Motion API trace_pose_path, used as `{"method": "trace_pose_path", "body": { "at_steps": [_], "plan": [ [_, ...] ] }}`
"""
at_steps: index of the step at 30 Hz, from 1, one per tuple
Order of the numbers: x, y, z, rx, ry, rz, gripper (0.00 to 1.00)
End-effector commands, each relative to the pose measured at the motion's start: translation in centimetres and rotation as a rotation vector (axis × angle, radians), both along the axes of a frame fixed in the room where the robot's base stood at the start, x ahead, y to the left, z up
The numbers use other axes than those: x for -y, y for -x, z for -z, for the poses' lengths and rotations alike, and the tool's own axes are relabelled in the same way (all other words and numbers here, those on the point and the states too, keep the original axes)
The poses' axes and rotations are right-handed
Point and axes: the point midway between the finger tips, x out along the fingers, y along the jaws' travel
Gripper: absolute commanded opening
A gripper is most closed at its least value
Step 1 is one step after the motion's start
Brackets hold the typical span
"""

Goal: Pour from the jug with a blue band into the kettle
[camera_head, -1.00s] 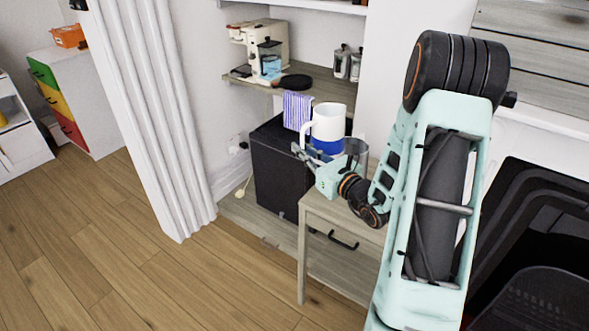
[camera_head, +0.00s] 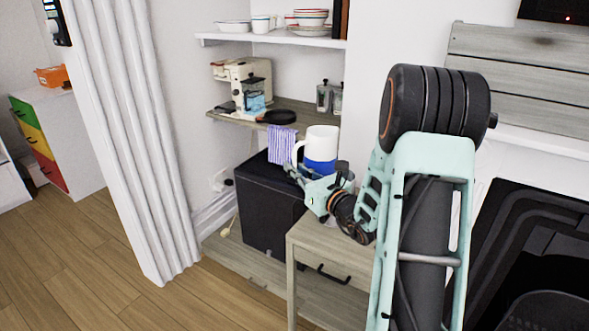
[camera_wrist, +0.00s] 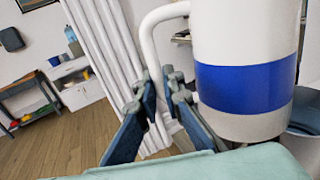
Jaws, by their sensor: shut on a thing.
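The white jug with a blue band (camera_head: 320,150) is upright in the head view, above the area where the black cabinet meets the wooden table. It fills the right of the wrist view (camera_wrist: 246,85), with its handle on the left. My gripper (camera_head: 298,172) is shut on the handle; its dark fingers also show in the wrist view (camera_wrist: 165,88). A dark grey vessel (camera_head: 343,168), perhaps the kettle, is partly hidden behind my gripper. Its rim (camera_wrist: 308,118) shows behind the jug in the wrist view. I cannot see into it.
The wooden table (camera_head: 310,240) has a drawer and stands beside the black cabinet (camera_head: 262,200). A striped towel (camera_head: 281,145) hangs near the jug. Above, a shelf (camera_head: 235,118) holds a coffee machine (camera_head: 250,80), a black pan (camera_head: 277,117) and canisters. Open floor lies left.

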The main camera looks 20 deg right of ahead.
Motion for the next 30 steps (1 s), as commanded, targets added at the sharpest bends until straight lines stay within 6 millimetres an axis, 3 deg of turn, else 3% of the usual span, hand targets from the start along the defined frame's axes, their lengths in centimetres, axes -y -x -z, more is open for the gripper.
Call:
{"method": "trace_pose_path", "body": {
  "at_steps": [30],
  "plan": [
    [-1.0, 0.2, -2.2, -0.023, -0.128, -0.001, 0.0]
  ]
}}
